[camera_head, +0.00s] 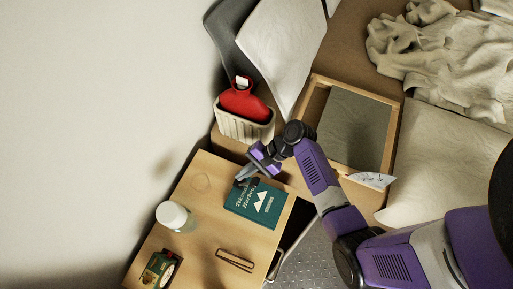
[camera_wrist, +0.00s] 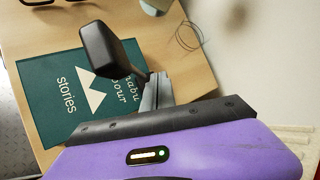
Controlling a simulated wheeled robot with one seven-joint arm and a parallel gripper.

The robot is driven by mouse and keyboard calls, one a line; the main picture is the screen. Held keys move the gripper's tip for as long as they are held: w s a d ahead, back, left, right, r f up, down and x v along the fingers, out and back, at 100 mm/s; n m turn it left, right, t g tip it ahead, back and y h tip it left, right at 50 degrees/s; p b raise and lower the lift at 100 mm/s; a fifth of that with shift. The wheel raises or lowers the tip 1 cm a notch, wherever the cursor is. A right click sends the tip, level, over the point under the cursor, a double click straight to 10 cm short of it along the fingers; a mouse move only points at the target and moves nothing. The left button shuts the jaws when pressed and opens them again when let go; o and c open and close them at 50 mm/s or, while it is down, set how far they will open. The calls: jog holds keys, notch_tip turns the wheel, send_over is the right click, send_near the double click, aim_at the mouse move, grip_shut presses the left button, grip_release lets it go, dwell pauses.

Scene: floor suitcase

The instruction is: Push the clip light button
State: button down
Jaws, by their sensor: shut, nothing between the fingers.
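A dark clip light (camera_wrist: 108,48) with a rounded rectangular head and a thin neck shows in the wrist view over the green book (camera_wrist: 62,100). In the head view the book (camera_head: 258,205) lies on the wooden table, its upper left corner partly covered by my arm's end. My gripper (camera_head: 246,178) is low over that corner. In the wrist view my gripper's grey fingers (camera_wrist: 157,85) are shut and empty, close beside the clip light's neck. I cannot tell whether they touch it. The button cannot be made out, and the light's lower part is hidden.
The wooden table (camera_head: 210,235) also bears a white jar (camera_head: 173,216), dark-framed glasses (camera_head: 235,260), a green box (camera_head: 158,270) and a thin ring (camera_head: 202,182). A ribbed bin (camera_head: 243,126) with a red hot-water bottle (camera_head: 243,102) stands behind. A wooden tray (camera_head: 398,120) is at right.

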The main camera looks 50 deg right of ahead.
notch_tip(320, 180, up, 6)
jog(key=p, duration=0.5)
jog(key=shift+f+p, duration=0.15)
jog(key=shift+p, duration=0.15)
